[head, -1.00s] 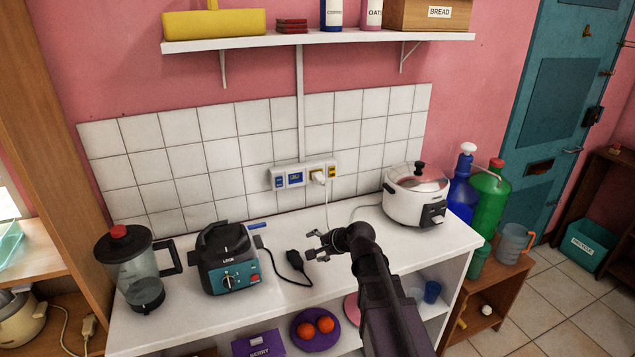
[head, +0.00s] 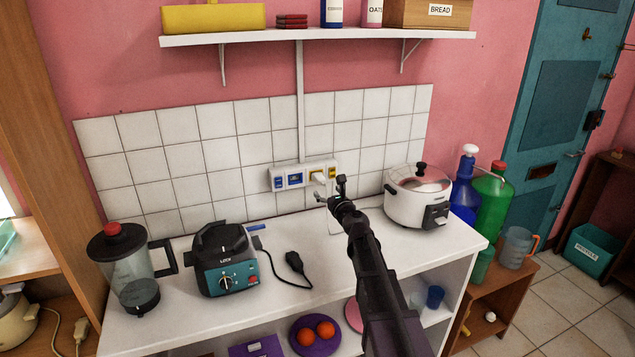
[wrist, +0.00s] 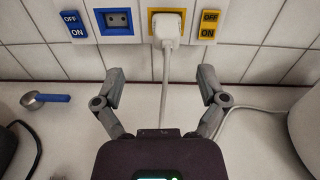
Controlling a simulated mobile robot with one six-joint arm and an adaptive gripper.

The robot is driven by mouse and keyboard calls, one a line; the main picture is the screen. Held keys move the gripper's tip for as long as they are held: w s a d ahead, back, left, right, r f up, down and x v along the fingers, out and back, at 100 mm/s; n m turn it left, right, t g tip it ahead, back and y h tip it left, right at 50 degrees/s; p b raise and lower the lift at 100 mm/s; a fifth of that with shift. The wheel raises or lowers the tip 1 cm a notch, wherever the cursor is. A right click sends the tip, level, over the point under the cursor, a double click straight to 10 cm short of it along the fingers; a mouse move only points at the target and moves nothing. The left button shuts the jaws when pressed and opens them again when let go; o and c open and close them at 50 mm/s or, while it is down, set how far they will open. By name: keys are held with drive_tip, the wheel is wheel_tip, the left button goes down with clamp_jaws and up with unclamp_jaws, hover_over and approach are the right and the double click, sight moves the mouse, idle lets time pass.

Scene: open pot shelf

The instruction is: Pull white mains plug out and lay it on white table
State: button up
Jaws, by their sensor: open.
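The white mains plug (wrist: 167,29) sits in the yellow-framed socket on the wall strip, its white cable hanging straight down; the plug also shows in the head view (head: 319,177). My gripper (wrist: 159,75) is open and empty. Its two fingers stand wide apart below and to either side of the plug, with the cable running between them in the picture. In the head view my gripper (head: 331,191) is close in front of the socket strip. The white table (head: 200,318) carries the appliances; its top shows bare below the sockets.
A blue-framed socket (wrist: 117,22) and on/off switches flank the plug. A black plug (head: 295,263) lies on the table beside the teal blender base (head: 226,262). A rice cooker (head: 417,197) stands right of my arm. A blue-handled scoop (wrist: 44,99) lies at left.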

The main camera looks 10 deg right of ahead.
sight(320, 179)
drive_tip(key=shift+w+d+m+h, duration=0.2)
drive_tip(key=shift+w+m+h, duration=0.1)
drive_tip(key=shift+m, duration=0.2)
drive_tip(key=shift+w, duration=0.1)
drive_tip(key=shift+x, duration=4.3)
drive_tip(key=shift+a+r, duration=0.1)
clamp_jaws()
drive_tip(key=shift+d, duration=0.2)
